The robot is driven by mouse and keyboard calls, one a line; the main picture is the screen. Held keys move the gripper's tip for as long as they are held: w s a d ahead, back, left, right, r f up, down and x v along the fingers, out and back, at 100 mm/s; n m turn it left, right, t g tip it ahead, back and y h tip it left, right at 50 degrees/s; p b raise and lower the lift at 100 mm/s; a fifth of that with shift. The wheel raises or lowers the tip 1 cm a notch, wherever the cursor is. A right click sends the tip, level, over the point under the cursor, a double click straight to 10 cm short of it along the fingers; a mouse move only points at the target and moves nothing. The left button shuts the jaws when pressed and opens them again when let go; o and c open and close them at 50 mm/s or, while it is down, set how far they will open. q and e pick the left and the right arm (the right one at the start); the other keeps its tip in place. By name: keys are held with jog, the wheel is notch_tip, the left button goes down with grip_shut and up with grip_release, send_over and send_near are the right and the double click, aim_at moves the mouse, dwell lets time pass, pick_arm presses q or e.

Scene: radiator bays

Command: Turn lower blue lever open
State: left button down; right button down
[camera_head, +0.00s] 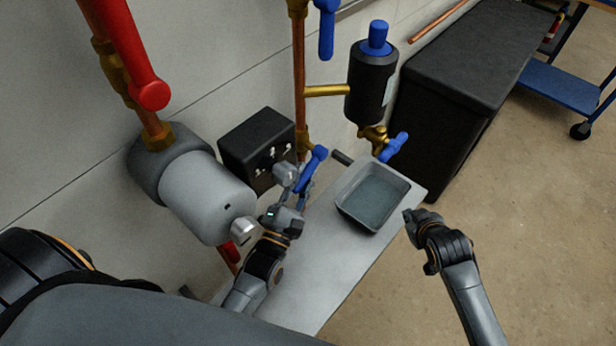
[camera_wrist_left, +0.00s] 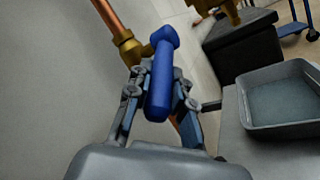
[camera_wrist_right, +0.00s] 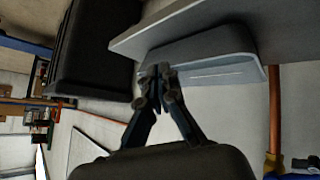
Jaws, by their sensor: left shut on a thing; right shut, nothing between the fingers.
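The lower blue lever (camera_head: 313,168) sits on a brass valve at the foot of the vertical copper pipe; it slants down and toward me. In the left wrist view the lever (camera_wrist_left: 160,82) lies between the fingers and across the pipe's line. My left gripper (camera_head: 290,186) is shut on the lever; its fingers (camera_wrist_left: 158,92) press on both sides. The far part of the valve is hidden. My right gripper (camera_head: 409,216) is shut and empty, apart from everything, right of the grey tray; its fingertips meet in the right wrist view (camera_wrist_right: 156,76).
A grey tray (camera_head: 350,212) stands on a pale shelf (camera_head: 290,285). An upper blue lever (camera_head: 326,35), a black canister (camera_head: 370,88) with a small blue lever (camera_head: 394,147), and a black box (camera_head: 257,148) are nearby. A red-handled pipe (camera_head: 125,50) rises left.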

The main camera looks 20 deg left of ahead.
jog(key=s+a+r+n+g+y, duration=0.1)
jog(key=s+a+r+n+y, duration=0.25)
jog(key=s+a+r, duration=0.65)
jog(key=s+a+r+n+y, duration=0.3)
jog(key=s+a+r+n, duration=0.4)
jog(key=r, duration=0.6)
jog(key=w+a+f+m, duration=0.2)
jog(key=w+a+f, duration=0.5)
jog(key=w+f, duration=0.1)
jog(key=shift+w+a+f, duration=0.2)
jog(key=shift+w, duration=0.05)
jog(key=shift+m, duration=0.25)
